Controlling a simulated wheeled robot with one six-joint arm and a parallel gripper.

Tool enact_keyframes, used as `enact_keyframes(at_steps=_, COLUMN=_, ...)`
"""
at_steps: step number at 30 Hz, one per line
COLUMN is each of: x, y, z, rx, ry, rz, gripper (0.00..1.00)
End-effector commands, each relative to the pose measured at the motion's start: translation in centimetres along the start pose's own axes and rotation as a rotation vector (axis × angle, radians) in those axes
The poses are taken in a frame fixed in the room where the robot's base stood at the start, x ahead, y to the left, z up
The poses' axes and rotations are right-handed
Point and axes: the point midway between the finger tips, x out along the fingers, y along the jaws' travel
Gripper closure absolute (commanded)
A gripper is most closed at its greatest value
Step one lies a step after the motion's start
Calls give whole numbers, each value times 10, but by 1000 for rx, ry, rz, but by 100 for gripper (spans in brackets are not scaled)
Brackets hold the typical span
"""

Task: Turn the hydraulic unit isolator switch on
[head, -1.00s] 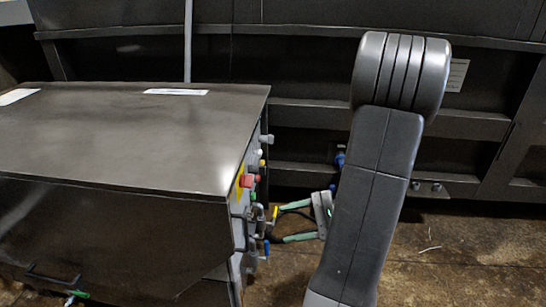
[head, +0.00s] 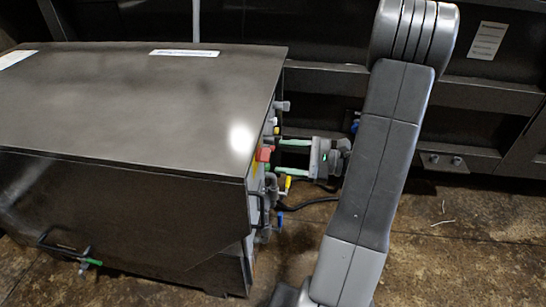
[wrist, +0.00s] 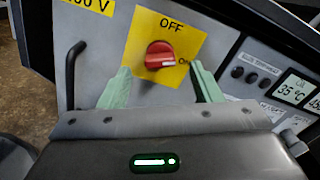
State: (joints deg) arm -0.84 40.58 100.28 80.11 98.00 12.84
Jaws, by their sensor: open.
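The isolator switch is a red knob (wrist: 160,56) on a yellow plate (wrist: 185,38) marked OFF at the top and ON at the right. In the wrist view its pale-edged grip lies roughly sideways; its exact setting is hard to tell. In the head view the red knob (head: 263,154) stands out from the right side of the dark cabinet. My gripper (wrist: 160,75) is open, its green fingers on either side of the knob in the picture, apart from it. In the head view my gripper (head: 284,156) points left at the panel, close to the knob.
The cabinet (head: 140,100) fills the left. A black handle (wrist: 74,72) is left of the switch; buttons (wrist: 245,75) and a display (wrist: 293,88) are to its right. A yellow-handled valve (head: 288,183) and blue-handled valve (head: 280,218) sit below.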

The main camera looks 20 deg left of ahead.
Motion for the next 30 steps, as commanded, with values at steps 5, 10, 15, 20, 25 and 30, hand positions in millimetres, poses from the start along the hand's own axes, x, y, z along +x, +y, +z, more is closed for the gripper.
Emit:
enact_keyframes(at_steps=5, x=27, y=1, z=0, rx=-1, ry=-1, rz=3, gripper=42)
enact_keyframes(at_steps=10, x=38, y=0, z=0, rx=-1, ry=0, rz=1, gripper=42)
enact_keyframes(at_steps=15, x=41, y=0, z=0, rx=-1, ry=1, rz=0, gripper=42)
enact_keyframes(at_steps=20, x=41, y=0, z=0, rx=-1, ry=1, rz=0, gripper=42)
enact_keyframes(at_steps=25, x=40, y=0, z=0, rx=-1, ry=1, rz=0, gripper=75)
enact_keyframes(at_steps=30, x=40, y=0, z=0, rx=2, ry=1, rz=0, gripper=86)
